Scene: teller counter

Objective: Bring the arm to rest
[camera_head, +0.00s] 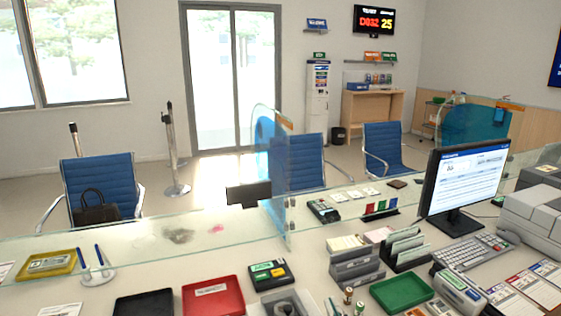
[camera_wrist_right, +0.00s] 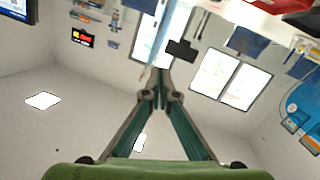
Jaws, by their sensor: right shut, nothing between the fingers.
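My right gripper (camera_wrist_right: 161,88) shows in the right wrist view. Its two fingers slope inward from the sides and meet at the tips. It is shut and empty, in the air, with the room's wall, windows and ceiling behind it. That view is turned upside down. I cannot clearly make out the right gripper in the head view. My left gripper is in neither view.
The teller counter spreads across the front, with a red tray (camera_head: 213,298), a green tray (camera_head: 402,292), a monitor (camera_head: 464,183) and a keyboard (camera_head: 473,251). A glass panel (camera_head: 271,170) rises mid-counter. Blue chairs (camera_head: 101,187) stand beyond; open floor lies behind.

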